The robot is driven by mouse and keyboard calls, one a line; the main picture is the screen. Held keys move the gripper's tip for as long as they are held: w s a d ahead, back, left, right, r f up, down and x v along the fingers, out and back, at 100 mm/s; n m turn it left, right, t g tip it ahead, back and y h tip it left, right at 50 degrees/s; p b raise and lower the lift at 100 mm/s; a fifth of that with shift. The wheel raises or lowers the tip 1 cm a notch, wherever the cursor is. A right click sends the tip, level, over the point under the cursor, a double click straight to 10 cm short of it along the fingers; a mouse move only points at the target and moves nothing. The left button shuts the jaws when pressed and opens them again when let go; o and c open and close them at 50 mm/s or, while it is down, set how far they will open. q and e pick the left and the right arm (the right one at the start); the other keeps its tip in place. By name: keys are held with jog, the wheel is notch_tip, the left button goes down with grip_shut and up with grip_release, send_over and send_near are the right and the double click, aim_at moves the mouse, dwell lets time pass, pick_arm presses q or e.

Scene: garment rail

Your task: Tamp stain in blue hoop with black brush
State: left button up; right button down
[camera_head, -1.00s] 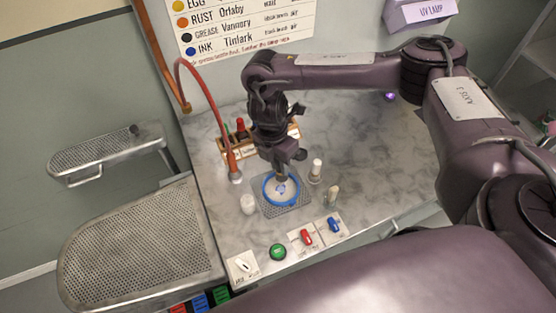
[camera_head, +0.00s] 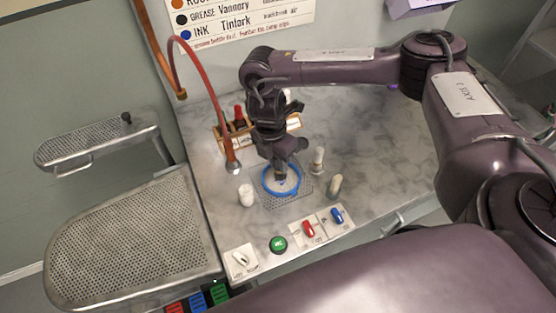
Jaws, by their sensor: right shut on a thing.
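The blue hoop (camera_head: 282,194) lies on a perforated grey plate (camera_head: 298,203) set in the marble counter, with pale cloth inside it. My right gripper (camera_head: 280,172) points down over the far part of the hoop. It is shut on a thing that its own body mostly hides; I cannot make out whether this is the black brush. The stain inside the hoop is mostly covered by the gripper, with only a small dark bluish patch showing. My left gripper is not in view.
A wooden rack (camera_head: 234,136) with bottles stands behind. A red hose with nozzle (camera_head: 233,166) hangs left of the hoop. White bottles (camera_head: 246,195) (camera_head: 318,160) and a pale bottle (camera_head: 334,186) stand around it. A green button (camera_head: 278,244) and switches (camera_head: 309,229) line the front.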

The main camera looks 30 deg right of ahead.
jog(key=shift+f, duration=0.1)
jog(key=shift+f+b, duration=0.55)
jog(key=shift+f, duration=0.25)
jog(key=shift+r, duration=0.1)
jog(key=shift+r+p, duration=0.95)
jog(key=shift+p, duration=0.2)
jog(key=shift+f, duration=0.1)
jog(key=shift+f, duration=0.1)
jog(key=shift+f+b, duration=0.65)
jog(key=shift+f, duration=0.15)
